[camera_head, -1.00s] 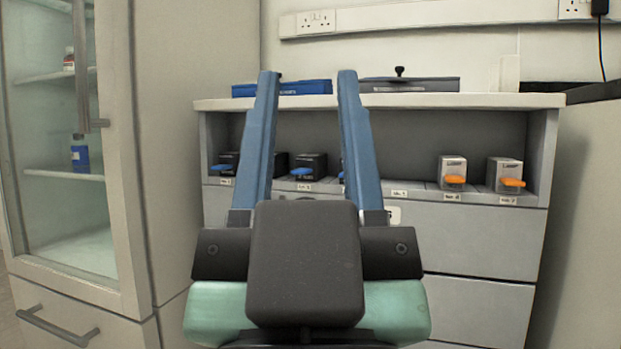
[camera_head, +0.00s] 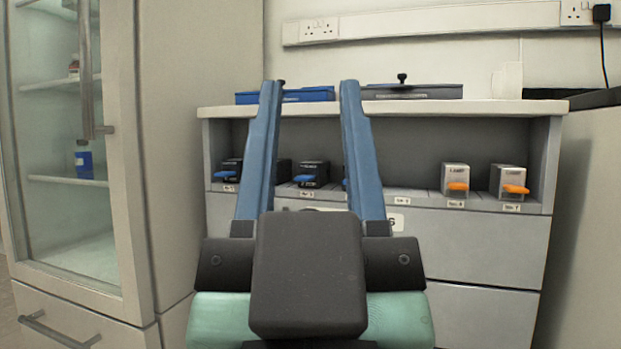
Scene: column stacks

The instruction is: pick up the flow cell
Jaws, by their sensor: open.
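I cannot tell for sure which thing is the flow cell. In the open shelf bay stand black boxes with blue tabs, one at the left (camera_head: 231,166) and one between my fingers (camera_head: 315,168). Another blue tab shows partly behind my right finger. Two pale boxes with orange tabs, one (camera_head: 455,173) and another (camera_head: 509,175), stand at the right of the bay. My gripper (camera_head: 311,84) is open and empty, its two long blue fingers pointing at the shelf unit. The fingers hide parts of the bay.
A blue flat case (camera_head: 309,94) and a grey flat case with a black knob (camera_head: 411,92) lie on the shelf unit's top (camera_head: 490,107). A glass-door cabinet (camera_head: 190,150) stands at the left. The bay's middle right shows an empty labelled place.

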